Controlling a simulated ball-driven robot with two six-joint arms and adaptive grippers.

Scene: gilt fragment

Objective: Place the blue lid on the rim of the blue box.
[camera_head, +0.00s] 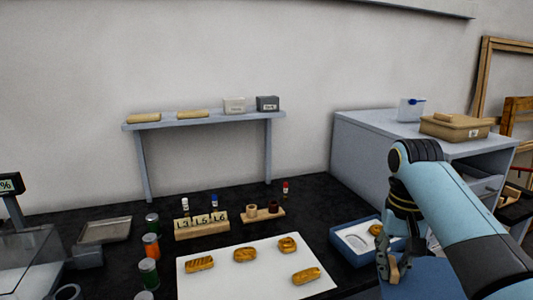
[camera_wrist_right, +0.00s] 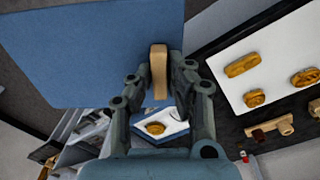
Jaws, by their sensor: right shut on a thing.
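The blue box (camera_head: 349,256) stands open on the dark counter at the right of the head view, with a white lining and a golden fragment (camera_head: 376,230) in it. My right arm partly covers its right side. My right gripper (camera_head: 394,266) is shut on the tan handle (camera_wrist_right: 159,70) of the blue lid (camera_head: 432,279). The lid is held off the box, on its near side in the head view. In the wrist view the lid (camera_wrist_right: 85,45) fills the upper left, and part of the box's lining and fragment (camera_wrist_right: 156,128) shows between the fingers. My left gripper is not in view.
A white board (camera_head: 222,286) with several golden pieces lies left of the box. Behind it are a label block (camera_head: 201,228) and a small wooden holder (camera_head: 263,214). A grey cabinet (camera_head: 365,150) stands behind the box. Cans stand at the left.

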